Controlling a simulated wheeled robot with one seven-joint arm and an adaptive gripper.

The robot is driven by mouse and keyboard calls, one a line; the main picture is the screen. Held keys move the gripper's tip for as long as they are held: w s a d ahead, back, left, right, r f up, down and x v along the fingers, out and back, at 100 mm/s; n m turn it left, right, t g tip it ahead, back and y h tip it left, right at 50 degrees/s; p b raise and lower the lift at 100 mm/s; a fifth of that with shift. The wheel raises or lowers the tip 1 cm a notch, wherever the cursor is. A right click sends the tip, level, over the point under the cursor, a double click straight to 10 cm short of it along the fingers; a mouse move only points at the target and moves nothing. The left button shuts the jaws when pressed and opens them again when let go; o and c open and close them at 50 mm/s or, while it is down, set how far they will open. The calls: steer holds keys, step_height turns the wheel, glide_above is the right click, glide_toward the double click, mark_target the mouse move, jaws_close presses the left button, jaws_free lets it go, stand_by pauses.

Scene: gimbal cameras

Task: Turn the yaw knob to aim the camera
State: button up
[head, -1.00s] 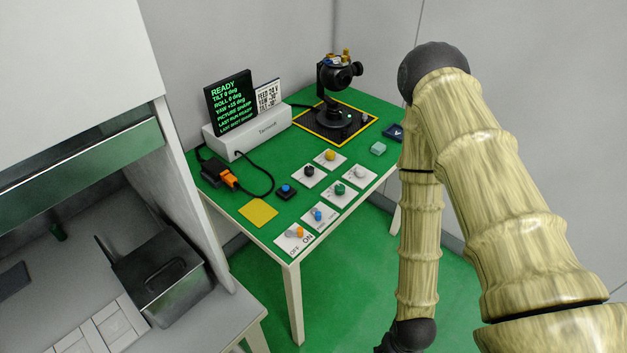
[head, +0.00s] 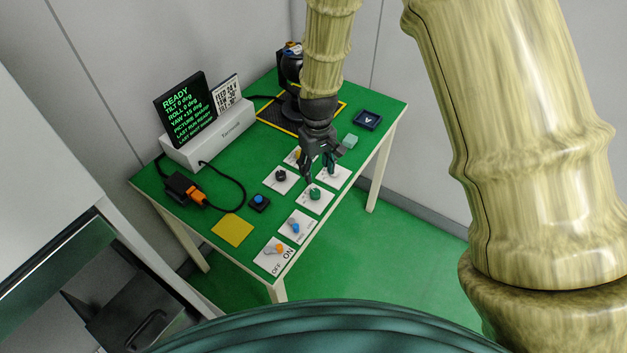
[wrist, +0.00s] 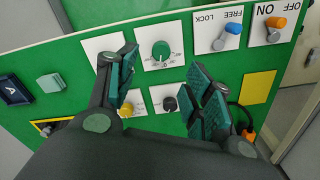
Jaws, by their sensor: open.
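My gripper (head: 318,176) is open and empty, pointing down over the control cards. In the wrist view its fingers (wrist: 162,70) stand apart on either side, with the green knob (wrist: 160,50) showing between them. The green knob also shows in the head view (head: 315,194), just below the fingertips. A black knob (head: 281,175) and a yellow knob (head: 297,153) sit on nearby cards. The knob names are too small to read. The display (head: 184,112) reads yaw +15 deg; the sign (head: 227,94) appears to give yaw -30.
A blue lever (head: 295,227) marked FREE/LOCK and an orange ON/OFF lever (head: 276,249) are near the front edge. A pale green block (head: 350,141) lies right.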

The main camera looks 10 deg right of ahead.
mark_target(315, 191)
steer(key=shift+w+a+f+p, duration=0.1)
steer(key=shift+f+p, duration=0.75)
steer(key=shift+f, duration=1.8)
steer(key=shift+w+a+f+p, duration=0.1)
steer(key=shift+f+p, duration=0.75)
steer(key=shift+f, duration=1.75)
